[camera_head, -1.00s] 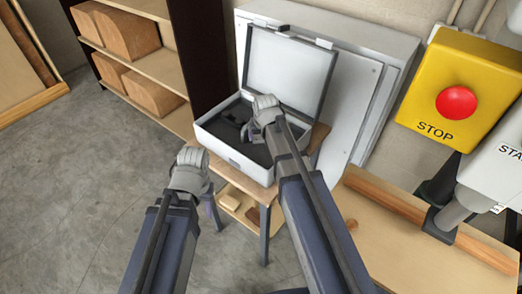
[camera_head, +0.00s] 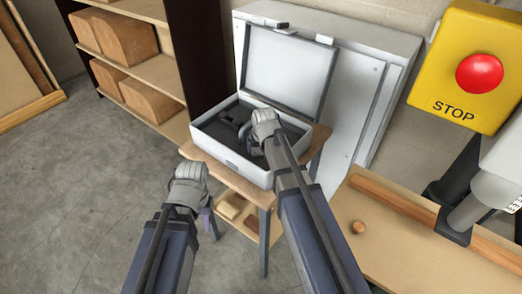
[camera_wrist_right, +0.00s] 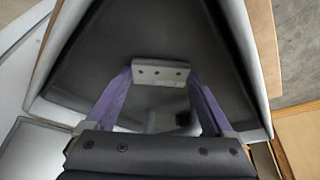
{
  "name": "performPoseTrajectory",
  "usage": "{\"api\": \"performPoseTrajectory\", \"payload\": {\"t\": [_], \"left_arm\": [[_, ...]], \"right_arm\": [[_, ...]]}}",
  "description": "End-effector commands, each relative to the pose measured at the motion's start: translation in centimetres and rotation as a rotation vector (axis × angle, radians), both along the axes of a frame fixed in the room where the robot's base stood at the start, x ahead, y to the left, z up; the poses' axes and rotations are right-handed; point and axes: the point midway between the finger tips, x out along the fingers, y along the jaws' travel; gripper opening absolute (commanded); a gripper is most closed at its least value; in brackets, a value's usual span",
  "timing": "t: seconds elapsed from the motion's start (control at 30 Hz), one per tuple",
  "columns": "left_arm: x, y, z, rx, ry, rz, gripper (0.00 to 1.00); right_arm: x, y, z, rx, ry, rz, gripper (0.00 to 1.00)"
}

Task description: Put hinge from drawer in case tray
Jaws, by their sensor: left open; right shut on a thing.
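The open case (camera_head: 236,160) is a light grey box with a dark tray (camera_wrist_right: 215,50) inside and its lid (camera_head: 285,70) raised at the back. My right gripper (camera_wrist_right: 160,85) is over the dark tray. Its purple fingers are shut on the hinge (camera_wrist_right: 160,72), a small grey metal plate with a row of holes. In the head view my right gripper (camera_head: 264,130) is at the case's right half and hides the hinge. I cannot tell whether the hinge touches the tray floor. My left gripper (camera_head: 190,188) is open and empty, in front and left of the case.
Dark items (camera_head: 232,120) lie in the case's left part. The case stands on a small wooden table (camera_head: 320,140) with a lower shelf. A wooden shelf unit (camera_head: 150,65) stands behind left. A workbench (camera_head: 400,250) and a yellow stop box (camera_head: 460,50) are at the right.

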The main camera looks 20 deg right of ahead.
Motion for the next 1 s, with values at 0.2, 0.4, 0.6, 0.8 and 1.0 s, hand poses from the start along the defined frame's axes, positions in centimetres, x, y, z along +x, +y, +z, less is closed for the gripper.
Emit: {"api": "performPoseTrajectory", "payload": {"t": [0.2, 0.4, 0.6, 0.8, 1.0], "left_arm": [[0.0, 0.0, -0.3, 0.0, 0.0, 0.0, 0.45], [0.0, 0.0, -0.3, 0.0, 0.0, 0.0, 0.45], [0.0, 0.0, -0.1, 0.0, 0.0, 0.0, 0.45], [0.0, 0.0, 0.9, 0.0, 0.0, 0.0, 0.45], [0.0, 0.0, 3.2, 0.0, 0.0, 0.0, 0.45]], "right_arm": [[0.0, 0.0, -0.3, 0.0, 0.0, 0.0, 0.9], [0.0, 0.0, -0.3, 0.0, 0.0, 0.0, 1.0], [0.0, 0.0, -0.1, 0.0, 0.0, 0.0, 1.0], [-0.3, 0.0, 0.9, 0.0, 0.0, 0.0, 1.0], [-1.2, 0.2, 3.2, 0.0, 0.0, 0.0, 1.0]]}}
